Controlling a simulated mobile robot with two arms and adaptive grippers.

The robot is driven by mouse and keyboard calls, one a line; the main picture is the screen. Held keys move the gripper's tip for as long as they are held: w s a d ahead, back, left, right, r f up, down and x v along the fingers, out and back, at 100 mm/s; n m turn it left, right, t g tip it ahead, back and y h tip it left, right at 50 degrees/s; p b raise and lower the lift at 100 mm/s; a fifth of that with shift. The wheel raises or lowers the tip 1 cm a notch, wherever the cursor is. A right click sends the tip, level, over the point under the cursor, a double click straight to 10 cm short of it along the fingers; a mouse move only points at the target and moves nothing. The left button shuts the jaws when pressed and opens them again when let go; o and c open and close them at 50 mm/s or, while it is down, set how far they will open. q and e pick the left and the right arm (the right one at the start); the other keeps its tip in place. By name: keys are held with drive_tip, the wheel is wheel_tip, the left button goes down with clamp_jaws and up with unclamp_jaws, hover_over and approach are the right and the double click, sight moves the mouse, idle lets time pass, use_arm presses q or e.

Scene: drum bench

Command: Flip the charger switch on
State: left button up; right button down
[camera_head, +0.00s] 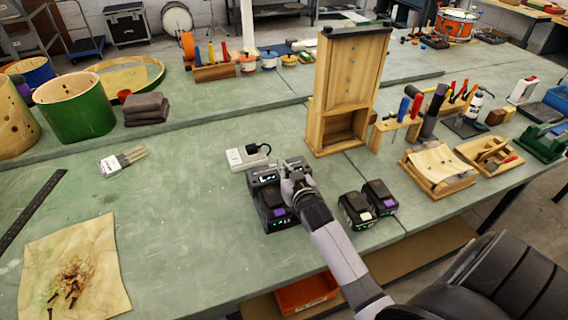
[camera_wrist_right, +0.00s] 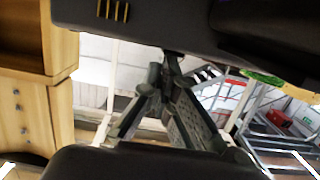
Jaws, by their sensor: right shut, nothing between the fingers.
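The black charger (camera_head: 264,203) sits on the green bench with a battery with a purple part in it and small lit marks on its face. My right gripper (camera_head: 287,167) is at the charger's back right top edge, shut and empty. Its closed fingers (camera_wrist_right: 168,75) also show in the right wrist view, their tips against or close to a dark body that I cannot name for sure. I cannot make out the switch; the gripper covers part of the charger. A white socket block (camera_head: 243,160) with a black plug is just behind the charger. My left gripper is not in view.
Two loose batteries (camera_head: 356,209) stand right of the charger. A tall wooden cabinet (camera_head: 347,80) stands behind the gripper, also at left in the wrist view (camera_wrist_right: 30,112). The bench between is clear.

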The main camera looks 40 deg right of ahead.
drive_tip(key=shift+w+r+g+p, duration=0.1)
drive_tip(key=shift+r+g+p, duration=0.25)
drive_tip(key=shift+p, duration=0.3)
drive_tip(key=shift+f+b, duration=0.45)
drive_tip(key=shift+b, duration=0.1)
drive_tip(key=r+p, duration=0.2)
drive_tip(key=r, duration=0.1)
drive_tip(key=r+p, duration=0.1)
drive_tip(key=p, duration=0.1)
drive_tip(key=shift+w+d+r, duration=0.15)
drive_tip(key=shift+w+r, duration=0.1)
drive_tip(key=shift+w, duration=0.1)
use_arm(q)
drive_tip(key=r, duration=0.1)
drive_tip(key=r+b, duration=0.2)
drive_tip(key=shift+s+a+r, duration=0.1)
drive_tip(key=shift+s+a, duration=0.05)
drive_tip(key=shift+s, duration=0.15)
use_arm(e)
drive_tip(key=r+v, duration=0.1)
drive_tip(key=v, duration=0.9)
drive_tip(key=shift+w, duration=0.15)
